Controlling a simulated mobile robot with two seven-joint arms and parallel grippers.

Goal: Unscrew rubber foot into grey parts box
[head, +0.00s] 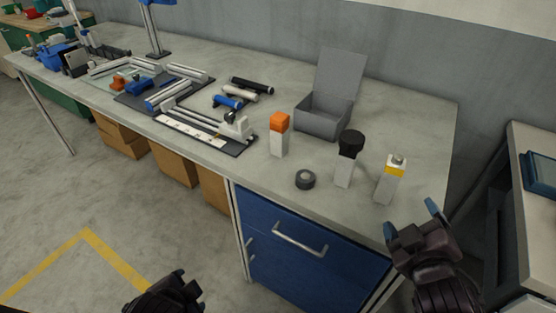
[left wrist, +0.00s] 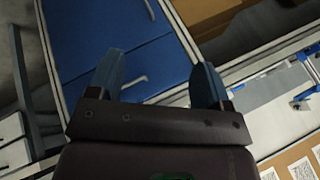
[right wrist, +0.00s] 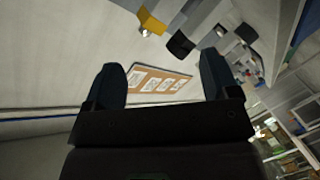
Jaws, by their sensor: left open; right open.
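The grey parts box (head: 321,126) stands on the workbench with its lid raised at the back. A black round cap, likely the rubber foot (head: 351,140), sits on top of an upright pale post (head: 344,172). It also shows in the right wrist view (right wrist: 180,44). My right gripper (head: 412,222) is open and empty by the bench's front right corner, apart from the posts. Its two fingers show apart in the right wrist view (right wrist: 162,80). My left gripper (head: 172,290) is low, in front of the bench; the left wrist view shows its fingers apart and empty (left wrist: 160,85).
An orange-topped post (head: 279,135) stands left of the black-capped one, and a yellow-banded post (head: 391,180) stands right. A dark round puck (head: 305,180) lies near the front edge. A frame assembly and tubes (head: 240,92) lie farther left. Blue drawers (head: 300,250) are below.

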